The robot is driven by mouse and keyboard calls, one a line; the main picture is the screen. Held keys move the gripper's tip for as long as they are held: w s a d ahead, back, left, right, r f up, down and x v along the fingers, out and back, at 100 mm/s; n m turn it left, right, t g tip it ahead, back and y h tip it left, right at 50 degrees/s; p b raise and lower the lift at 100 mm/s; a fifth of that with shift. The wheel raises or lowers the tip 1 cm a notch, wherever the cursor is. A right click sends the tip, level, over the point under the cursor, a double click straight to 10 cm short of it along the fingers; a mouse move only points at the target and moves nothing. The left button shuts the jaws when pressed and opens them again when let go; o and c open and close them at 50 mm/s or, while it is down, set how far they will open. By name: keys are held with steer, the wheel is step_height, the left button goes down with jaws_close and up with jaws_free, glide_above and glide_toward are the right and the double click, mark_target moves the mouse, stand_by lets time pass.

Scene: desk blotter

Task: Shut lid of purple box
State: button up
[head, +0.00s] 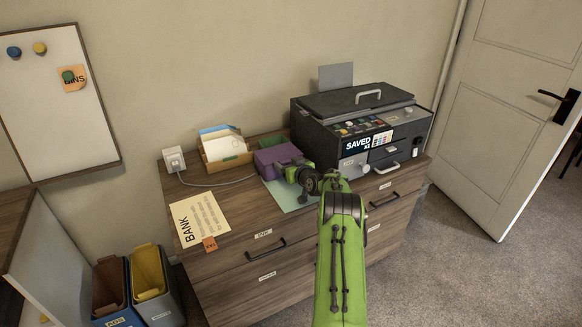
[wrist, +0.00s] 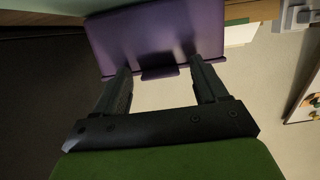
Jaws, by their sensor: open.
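The purple box (head: 275,156) sits on top of the wooden drawer cabinet, at the back of a pale green blotter (head: 291,197). My gripper (head: 289,172) is at its front right side and hides part of it. In the wrist view a flat purple panel (wrist: 150,32) of the box fills the top middle, with a small dark tab (wrist: 160,73) on its near edge. My gripper (wrist: 160,65) is open, its two fingers apart on either side of the tab, with nothing between them. I cannot tell whether the fingertips touch the panel, or how far the lid stands open.
A dark printer-like machine (head: 352,112) stands close on the right. A wooden tray with papers (head: 224,152) and a white plug block (head: 174,159) with a cord are to the left. A BANK paper (head: 199,219) lies at the front left.

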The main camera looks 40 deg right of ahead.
steer(key=p+v, duration=0.3)
steer(key=v, duration=1.2)
steer(key=shift+s+a, duration=0.15)
steer(key=shift+s, duration=0.2)
steer(key=shift+r, duration=0.1)
